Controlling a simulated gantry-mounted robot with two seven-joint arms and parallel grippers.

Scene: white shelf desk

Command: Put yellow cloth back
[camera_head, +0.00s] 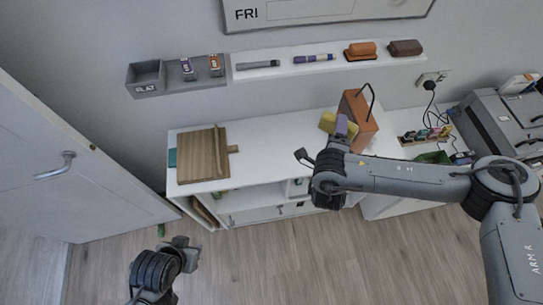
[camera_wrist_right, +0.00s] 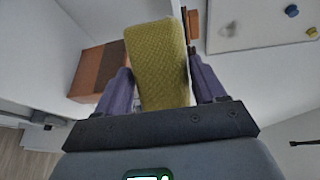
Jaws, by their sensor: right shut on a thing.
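The yellow cloth (camera_head: 327,122) is at the right part of the white desk top, beside the brown box. In the right wrist view the cloth (camera_wrist_right: 158,65) is a textured yellow block between two purple fingers. My right gripper (camera_head: 341,124) is shut on it, and the fingers hide part of the cloth in the head view. I cannot tell whether the cloth touches the desk. My left gripper (camera_head: 183,252) is low at the left, in front of the desk and away from the cloth; its finger opening is unclear.
The brown box (camera_head: 361,122) with a dark handle stands close behind my right gripper. Wooden boards (camera_head: 202,155) lie on the desk's left side. A wall ledge (camera_head: 285,66) holds markers and two erasers. The desk's middle (camera_head: 270,140) is clear.

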